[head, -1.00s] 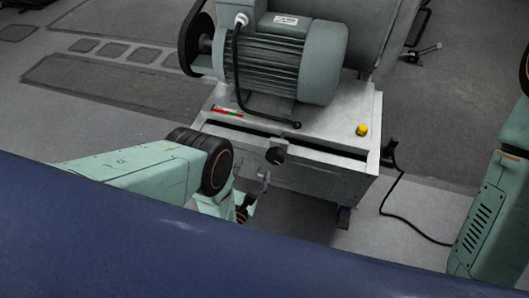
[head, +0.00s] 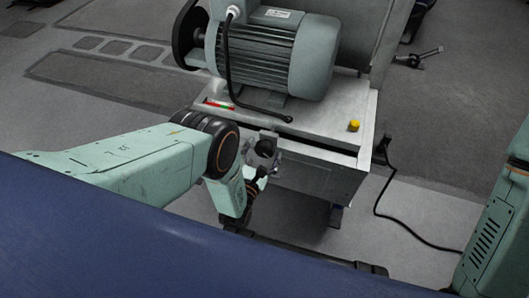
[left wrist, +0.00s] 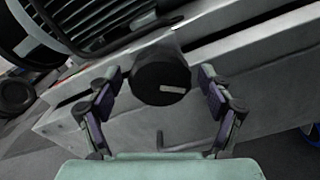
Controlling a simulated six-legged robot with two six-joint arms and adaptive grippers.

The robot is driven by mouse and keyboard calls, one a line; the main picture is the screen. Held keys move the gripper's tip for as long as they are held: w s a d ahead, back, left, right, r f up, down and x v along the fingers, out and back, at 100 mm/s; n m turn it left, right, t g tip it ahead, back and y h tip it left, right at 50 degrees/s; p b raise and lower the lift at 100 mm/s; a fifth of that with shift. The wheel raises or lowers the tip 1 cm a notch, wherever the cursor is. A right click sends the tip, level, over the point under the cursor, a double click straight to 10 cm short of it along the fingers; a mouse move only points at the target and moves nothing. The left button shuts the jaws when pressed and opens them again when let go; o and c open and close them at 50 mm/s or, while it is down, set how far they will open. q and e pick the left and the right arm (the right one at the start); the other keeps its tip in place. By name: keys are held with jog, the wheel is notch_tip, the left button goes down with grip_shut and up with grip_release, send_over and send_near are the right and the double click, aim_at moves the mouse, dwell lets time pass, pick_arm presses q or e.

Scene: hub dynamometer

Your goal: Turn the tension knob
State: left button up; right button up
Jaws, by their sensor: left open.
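The tension knob (head: 264,148) is a dark round knob on the front of the light grey machine base. In the left wrist view the knob (left wrist: 158,84) has a pale mark on its face. My left gripper (head: 261,154) is at the knob, partly hiding it and the panel around it. In the left wrist view its two open fingers (left wrist: 160,76) stand on either side of the knob, with a visible gap on each side. My right arm shows at the right edge of the head view, but its gripper is out of view.
A ribbed grey motor (head: 278,55) sits on the machine base (head: 325,117). A yellow button (head: 354,125) is on the base top. A black cable (head: 386,205) runs down to the floor at the right. A small hook-shaped handle (left wrist: 165,142) shows below the knob.

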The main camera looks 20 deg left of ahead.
pick_arm(q)
jog(key=shift+c, duration=0.3)
jog(key=c, duration=1.1)
jog(key=shift+s, duration=0.1)
